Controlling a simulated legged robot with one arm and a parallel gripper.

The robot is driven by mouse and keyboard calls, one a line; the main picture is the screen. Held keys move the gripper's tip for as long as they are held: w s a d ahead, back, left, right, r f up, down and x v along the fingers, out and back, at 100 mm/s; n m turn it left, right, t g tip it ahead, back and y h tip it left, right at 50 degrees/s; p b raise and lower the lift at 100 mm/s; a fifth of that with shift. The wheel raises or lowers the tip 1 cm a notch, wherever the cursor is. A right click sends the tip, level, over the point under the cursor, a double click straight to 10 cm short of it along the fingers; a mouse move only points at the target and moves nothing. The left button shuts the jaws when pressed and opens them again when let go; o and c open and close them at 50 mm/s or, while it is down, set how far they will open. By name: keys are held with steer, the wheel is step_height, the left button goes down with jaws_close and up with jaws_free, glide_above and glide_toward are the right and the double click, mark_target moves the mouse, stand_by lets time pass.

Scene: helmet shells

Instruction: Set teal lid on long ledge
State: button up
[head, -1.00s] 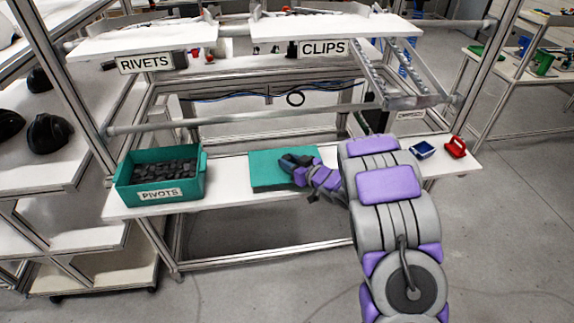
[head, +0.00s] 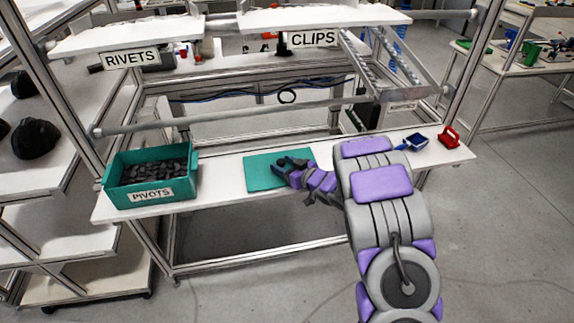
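The teal lid (head: 262,172) is a flat rectangular panel at the middle of the long white ledge (head: 222,186). It looks to lie flat on the ledge or just above it; I cannot tell which. My gripper (head: 280,164) is over the right part of the lid, with its dark fingers pointing left. The fingers are small and dark against the lid. I cannot tell whether they are closed on it. My arm comes in from the lower right and covers part of the ledge.
A teal bin (head: 150,178) marked PIVOTS, full of dark parts, stands on the ledge left of the lid. A blue dustpan-like item (head: 417,141) and a red item (head: 448,137) are at the right end. Upper shelves labelled RIVETS and CLIPS (head: 325,18) hang above. A rail crosses behind.

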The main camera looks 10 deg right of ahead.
steer(key=shift+a, duration=1.4)
steer(key=s+d, duration=0.1)
steer(key=s+d+r, duration=0.1)
steer(key=d, duration=0.1)
steer(key=s+d+p, duration=0.1)
steer(key=d, duration=0.1)
steer(key=shift+s+r, duration=0.15)
steer(key=shift+s, duration=0.15)
steer(key=s+d+r+m+g+h+p, duration=0.1)
steer(key=s+d+r+m+g+h, duration=0.2)
steer(key=s+d+r+h, duration=0.4)
steer(key=s+d+r+m+g+h, duration=0.2)
steer(key=s+d+r+g+h, duration=0.25)
steer(key=s, duration=0.45)
steer(key=s+a+r+g+y, duration=0.1)
steer(key=s+a, duration=0.4)
steer(key=s, duration=0.6)
steer(key=s+a+r+g+y, duration=0.1)
steer(key=s+a+g, duration=0.3)
steer(key=s, duration=0.7)
steer(key=s+a+m+g+y, duration=0.1)
steer(key=s+a+g, duration=0.1)
steer(key=s+a, duration=0.4)
steer(key=s, duration=0.5)
steer(key=shift+s+a+r+g, duration=0.15)
steer(key=shift+r+g, duration=0.2)
steer(key=shift+r, duration=0.05)
